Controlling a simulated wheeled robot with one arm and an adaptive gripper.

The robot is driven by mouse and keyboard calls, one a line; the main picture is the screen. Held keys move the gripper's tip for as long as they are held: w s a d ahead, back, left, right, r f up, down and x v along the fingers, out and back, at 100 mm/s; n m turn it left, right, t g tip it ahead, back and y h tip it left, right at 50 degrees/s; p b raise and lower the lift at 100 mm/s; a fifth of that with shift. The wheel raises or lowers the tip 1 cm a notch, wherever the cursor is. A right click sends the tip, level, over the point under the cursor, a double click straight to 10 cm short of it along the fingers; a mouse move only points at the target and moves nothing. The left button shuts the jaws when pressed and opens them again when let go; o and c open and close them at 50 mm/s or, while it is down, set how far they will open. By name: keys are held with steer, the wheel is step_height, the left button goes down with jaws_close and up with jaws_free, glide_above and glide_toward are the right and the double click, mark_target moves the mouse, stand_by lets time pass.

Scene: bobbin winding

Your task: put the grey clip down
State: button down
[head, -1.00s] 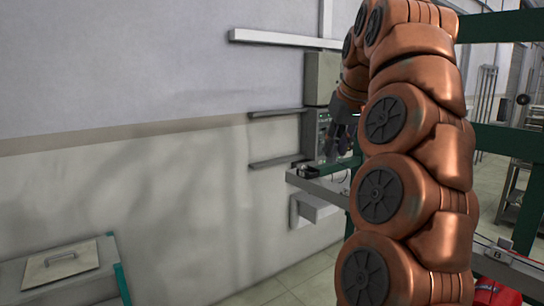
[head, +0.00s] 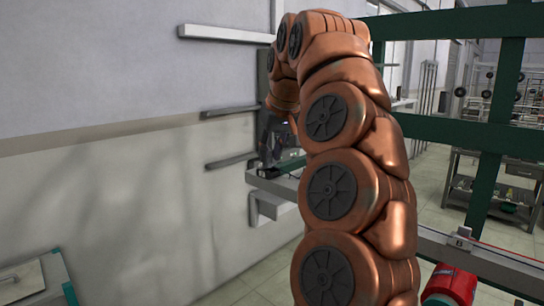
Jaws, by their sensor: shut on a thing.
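My gripper (head: 272,142) is small and dark at the end of my copper arm, near the wall left of centre in the head view. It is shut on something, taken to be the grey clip. The clip itself is too small and dark to make out against the fingers. The gripper is above or in front of a narrow grey ledge (head: 265,186). I cannot tell whether it touches anything there. A small dark item (head: 268,172) lies on the ledge's near end, just below the gripper.
Grey wall bars (head: 230,161) stick out left of the gripper. A green frame (head: 450,140) stands right of my arm, with a grey rail (head: 470,258) and a red object (head: 452,284) below. A lidded box (head: 25,283) is at lower left. Open floor lies between.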

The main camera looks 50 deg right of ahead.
steer(key=shift+f, duration=0.75)
steer(key=shift+f, duration=0.2)
steer(key=c, duration=1)
jaws_free()
steer(key=shift+r, duration=0.15)
steer(key=shift+r, duration=0.2)
steer(key=shift+b+v, duration=0.35)
steer(key=shift+v, duration=1.9)
steer(key=shift+s+a+r, duration=0.1)
steer(key=shift+s+r, duration=0.05)
steer(key=shift+s, duration=0.05)
steer(key=shift+s+a+b, duration=0.15)
steer(key=shift+s+a, duration=0.65)
steer(key=shift+s, duration=1)
steer(key=shift+s+a+b, duration=0.15)
steer(key=shift+s+a, duration=0.6)
steer(key=shift+s, duration=1.05)
steer(key=shift+s+a+b, duration=0.15)
steer(key=shift+s+a, duration=0.65)
steer(key=shift+s, duration=1)
